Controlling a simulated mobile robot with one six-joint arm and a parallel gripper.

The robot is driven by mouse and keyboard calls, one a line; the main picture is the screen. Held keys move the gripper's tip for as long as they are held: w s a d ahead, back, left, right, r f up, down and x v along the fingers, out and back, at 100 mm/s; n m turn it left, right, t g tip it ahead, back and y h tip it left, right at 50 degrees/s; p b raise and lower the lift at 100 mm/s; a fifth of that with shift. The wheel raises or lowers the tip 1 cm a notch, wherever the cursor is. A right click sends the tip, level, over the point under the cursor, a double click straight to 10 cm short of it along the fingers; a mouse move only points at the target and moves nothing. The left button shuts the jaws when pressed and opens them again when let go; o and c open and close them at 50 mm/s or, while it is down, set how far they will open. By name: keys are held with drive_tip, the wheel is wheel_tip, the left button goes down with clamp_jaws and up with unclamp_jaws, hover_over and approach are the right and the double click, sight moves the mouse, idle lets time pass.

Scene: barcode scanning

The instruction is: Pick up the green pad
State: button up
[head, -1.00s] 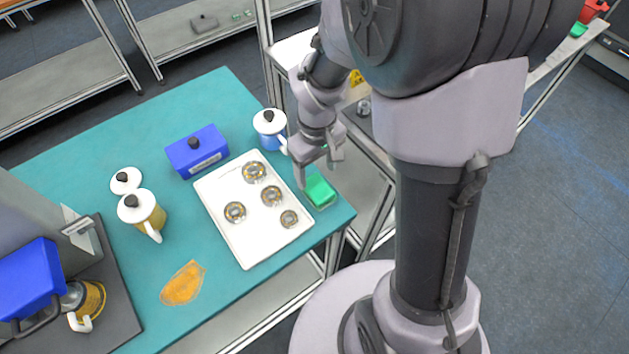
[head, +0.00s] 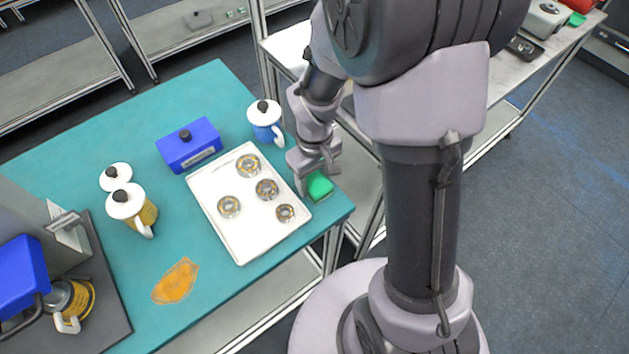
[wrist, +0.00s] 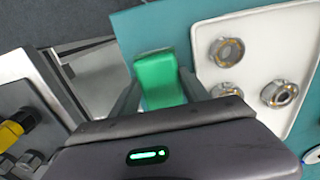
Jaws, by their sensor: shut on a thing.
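The green pad (head: 319,187) is at the right corner of the teal table, beside the white tray (head: 240,243). In the wrist view the green pad (wrist: 158,80) sits between the two fingers of my gripper (wrist: 160,88). In the head view my gripper (head: 314,182) is low at the table corner, shut on the pad. The pad's near part is hidden by the gripper in the wrist view. I cannot tell whether the pad touches the table.
The tray holds several metal rings. A blue mug with a white lid (head: 265,124) stands behind my gripper, and a blue box (head: 188,147) is further left. A shelf rack adjoins the table.

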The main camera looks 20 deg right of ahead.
sight(314, 182)
drive_tip(key=shift+r, duration=0.1)
drive_tip(key=shift+r+p, duration=0.3)
drive_tip(key=shift+r, duration=0.05)
drive_tip(key=r, duration=0.1)
drive_tip(key=r+p, duration=0.1)
drive_tip(key=r, duration=0.1)
drive_tip(key=shift+s+a, duration=0.15)
drive_tip(key=shift+s, duration=0.15)
drive_tip(key=s+a, duration=0.1)
drive_tip(key=s, duration=0.1)
drive_tip(key=s+a+p, duration=0.1)
drive_tip(key=s, duration=0.2)
drive_tip(key=s+a, duration=0.1)
drive_tip(key=s, duration=0.2)
drive_tip(key=shift+s+a+r, duration=0.1)
drive_tip(key=shift+a+r, duration=0.3)
drive_tip(key=s+b, duration=0.1)
drive_tip(key=b, duration=0.1)
drive_tip(key=s+a+f+b, duration=0.1)
drive_tip(key=b, duration=0.1)
drive_tip(key=shift+s+a, duration=0.1)
drive_tip(key=shift+s+a+r+b, duration=0.25)
drive_tip(key=shift+s+b, duration=0.35)
drive_tip(key=shift+s+a+r+b, duration=0.2)
drive_tip(key=shift+s+b, duration=0.35)
drive_tip(key=shift+b, duration=0.05)
drive_tip(key=shift+s+a+r+b, duration=0.25)
drive_tip(key=shift+s+b, duration=0.35)
